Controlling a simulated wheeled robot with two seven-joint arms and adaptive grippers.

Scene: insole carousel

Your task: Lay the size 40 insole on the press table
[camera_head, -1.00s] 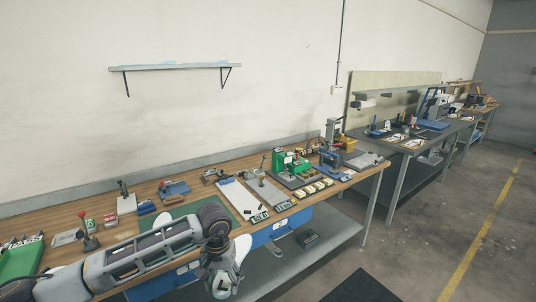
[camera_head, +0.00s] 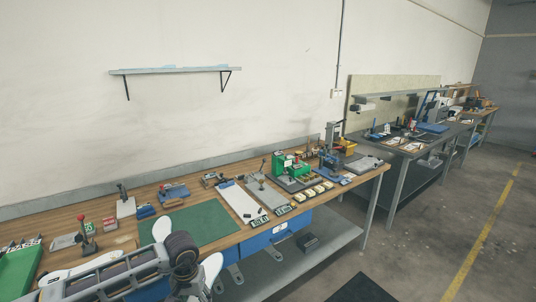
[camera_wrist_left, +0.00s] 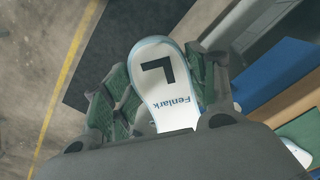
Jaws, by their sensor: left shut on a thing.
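My left gripper (camera_head: 190,289) is low in the head view, partly cut off by the bottom edge. In the left wrist view my left gripper (camera_wrist_left: 163,95) is shut on a white insole (camera_wrist_left: 170,105) with a black "L" and the word "Fenlark"; it lies between the green-padded fingers. No size number is readable on it. In the head view, white insole shapes show right of the gripper (camera_head: 212,266), beyond my forearm (camera_head: 162,228) and left of it (camera_head: 85,268). I cannot identify the press table with certainty.
A long wooden bench (camera_head: 130,232) carries a green mat (camera_head: 205,226), a white board (camera_head: 240,202), a green press-like device (camera_head: 290,164) and small tools. Blue drawers (camera_head: 262,240) hang under its front. The floor (camera_head: 420,255) to the right is mostly clear, with a dark mat (camera_head: 362,290).

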